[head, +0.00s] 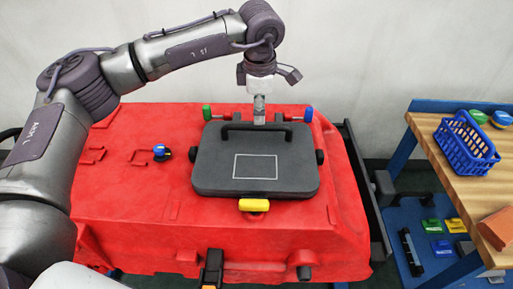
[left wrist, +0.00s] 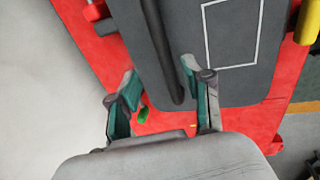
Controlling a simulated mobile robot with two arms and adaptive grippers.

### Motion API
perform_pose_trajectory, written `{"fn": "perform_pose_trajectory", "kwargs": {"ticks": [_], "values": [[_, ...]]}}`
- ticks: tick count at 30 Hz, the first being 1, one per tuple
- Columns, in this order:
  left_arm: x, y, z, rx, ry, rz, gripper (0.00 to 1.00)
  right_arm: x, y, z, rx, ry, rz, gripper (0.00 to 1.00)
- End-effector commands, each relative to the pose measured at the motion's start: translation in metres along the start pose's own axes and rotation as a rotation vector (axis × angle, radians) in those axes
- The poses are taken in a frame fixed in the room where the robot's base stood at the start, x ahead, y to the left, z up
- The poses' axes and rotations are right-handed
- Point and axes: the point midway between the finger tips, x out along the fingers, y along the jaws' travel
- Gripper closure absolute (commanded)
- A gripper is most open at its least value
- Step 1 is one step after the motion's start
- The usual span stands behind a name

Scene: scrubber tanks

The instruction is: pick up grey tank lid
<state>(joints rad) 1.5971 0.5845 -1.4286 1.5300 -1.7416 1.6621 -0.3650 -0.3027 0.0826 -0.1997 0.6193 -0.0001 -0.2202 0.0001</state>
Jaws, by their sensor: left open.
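The grey tank lid (head: 215,165), with a white rectangle outlined on it, lies flat on the red tank (head: 130,210). A dark bar handle (head: 235,128) runs along its far edge. My left gripper (head: 259,120) points down at the far edge of the lid, over the handle. In the left wrist view the left gripper (left wrist: 158,72) is open, and the handle (left wrist: 160,45) runs between its two fingers. Whether the fingertips reach below the bar I cannot tell. The lid (left wrist: 235,85) also fills much of this view. My right gripper does not show.
A yellow knob (head: 254,205) sits at the lid's near edge. Green (head: 206,112) and blue (head: 309,114) caps stand behind its far corners. A wooden table (head: 445,185) with a blue basket (head: 465,145) stands to the right. A pale wall is behind.

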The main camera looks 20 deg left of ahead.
Motion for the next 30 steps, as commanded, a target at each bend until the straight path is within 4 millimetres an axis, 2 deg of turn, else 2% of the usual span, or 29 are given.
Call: {"fn": "perform_pose_trajectory", "kwargs": {"ticks": [3,8,18,26,30], "values": [[0.014,0.0,0.0,0.0,0.0,0.0,0.5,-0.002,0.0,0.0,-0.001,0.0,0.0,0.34],[0.024,-0.001,-0.001,0.0,0.0,-0.002,0.5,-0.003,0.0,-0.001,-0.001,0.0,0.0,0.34],[0.068,-0.006,-0.004,-0.001,-0.001,-0.001,0.5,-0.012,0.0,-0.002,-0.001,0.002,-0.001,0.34],[0.072,-0.006,-0.004,0.0,-0.002,0.0,0.5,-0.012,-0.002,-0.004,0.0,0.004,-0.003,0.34],[0.072,-0.006,-0.004,0.0,-0.002,0.0,0.7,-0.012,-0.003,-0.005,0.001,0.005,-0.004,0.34]]}}
